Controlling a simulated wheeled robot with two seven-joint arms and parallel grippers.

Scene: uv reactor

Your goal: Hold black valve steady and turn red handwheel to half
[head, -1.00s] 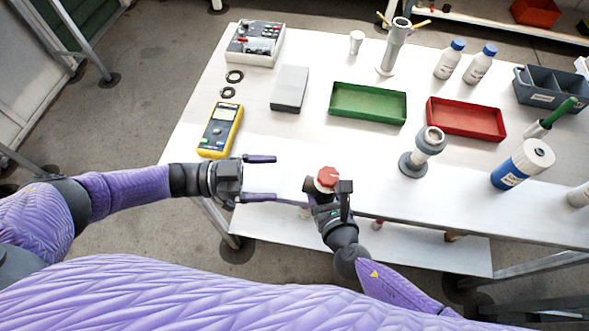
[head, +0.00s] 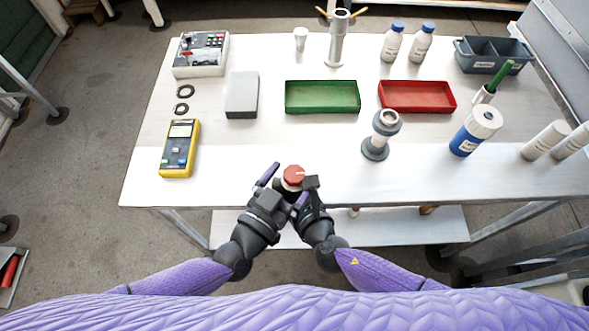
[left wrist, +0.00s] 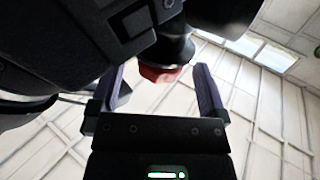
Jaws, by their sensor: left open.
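The red handwheel (head: 294,173) sits on top of the black valve (head: 291,187), near the front edge of the table. My right gripper (head: 305,187) is at the valve from the right and appears shut on its body; its fingertips are mostly hidden. My left gripper (head: 277,180) is open, with its fingers at the left of the handwheel. In the left wrist view, the red handwheel (left wrist: 163,74) and the black valve (left wrist: 174,48) show between the two spread fingers. Whether either finger touches the wheel I cannot tell.
The white table (head: 240,180) holds a green tray (head: 322,110), a red tray (head: 417,110), a yellow meter (head: 179,148), a grey pipe fitting (head: 381,135) and a blue-white bottle (head: 475,130). The table's front strip around the grippers is clear.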

